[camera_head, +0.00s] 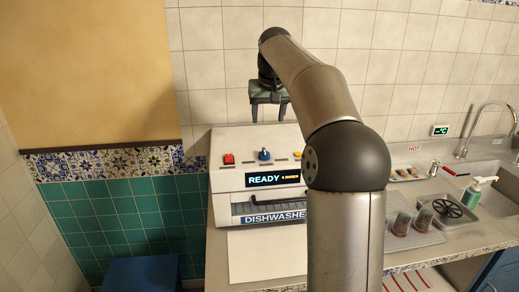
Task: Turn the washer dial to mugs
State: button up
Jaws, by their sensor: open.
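The washer (222,181) is a white machine on the counter, labelled DISHWASHER, with a lit display reading READY (264,180). Its dial, a blue knob (264,155), sits on the sloped top panel between a red button (229,158) and a yellow control (298,156) partly behind my arm. The dial's markings are too small to read. My gripper (269,119) is open and empty above the panel, pointing down, a little above the dial in the picture. My arm hides the right part of the washer.
Right of my arm are glasses (401,223) on a drying mat, a sink (490,182) with a tall faucet (490,118), and a green soap bottle (473,192). A tiled wall stands close behind the washer. A blue box (142,274) is at lower left.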

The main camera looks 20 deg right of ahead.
aim_at(264, 150)
jog(key=x, duration=1.5)
jog(key=shift+f+p, duration=0.1)
jog(key=shift+p, duration=0.2)
jog(key=c, duration=1)
